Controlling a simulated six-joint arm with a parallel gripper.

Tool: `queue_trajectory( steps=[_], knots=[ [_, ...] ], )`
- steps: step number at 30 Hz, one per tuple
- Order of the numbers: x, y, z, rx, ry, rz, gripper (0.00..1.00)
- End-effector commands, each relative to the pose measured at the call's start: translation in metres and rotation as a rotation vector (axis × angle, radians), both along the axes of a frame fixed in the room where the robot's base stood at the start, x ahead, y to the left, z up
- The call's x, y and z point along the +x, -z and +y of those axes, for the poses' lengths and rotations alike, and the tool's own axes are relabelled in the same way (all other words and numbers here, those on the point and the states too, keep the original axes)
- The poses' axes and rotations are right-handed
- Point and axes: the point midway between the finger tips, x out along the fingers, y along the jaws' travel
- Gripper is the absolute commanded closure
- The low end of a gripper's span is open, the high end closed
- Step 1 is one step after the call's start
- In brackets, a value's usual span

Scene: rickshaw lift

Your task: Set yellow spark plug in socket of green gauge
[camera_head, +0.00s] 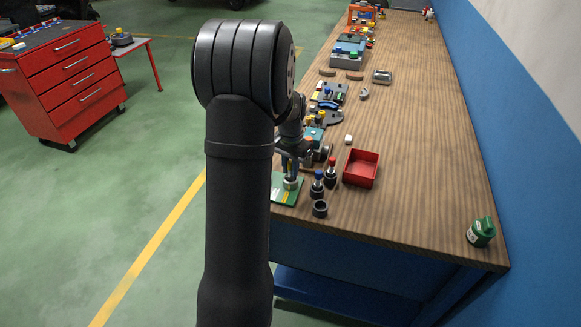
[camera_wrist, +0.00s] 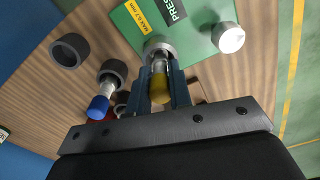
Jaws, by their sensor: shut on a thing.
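The green gauge (camera_wrist: 188,40) is a flat green plate with printed labels. Its grey ring-shaped socket (camera_wrist: 157,46) stands at the plate's edge in the wrist view. The gauge (camera_head: 280,196) also shows at the bench's left edge in the head view. My gripper (camera_wrist: 160,84) is shut on the yellow spark plug (camera_wrist: 160,90), with a finger on each side. The plug's metal end lines up with the socket and overlaps its ring. I cannot tell how deep the end sits. In the head view my gripper (camera_head: 292,164) is above the socket, and my arm hides part of it.
An empty dark ring holder (camera_head: 320,208) stands to the right of the gauge. A blue-topped plug (camera_head: 317,182) and a red-topped plug (camera_head: 331,170) stand close by. A red tray (camera_head: 361,181) is farther right. The bench's right side is mostly clear, with a green container (camera_head: 481,232) near its corner.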

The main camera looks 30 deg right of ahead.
Motion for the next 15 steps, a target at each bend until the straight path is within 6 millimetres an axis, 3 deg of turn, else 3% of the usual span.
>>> queue_trajectory(
  steps=[15],
  knots=[
    [-0.0001,0.0043,0.0,0.001,0.0,0.0,1.0]
  ],
)
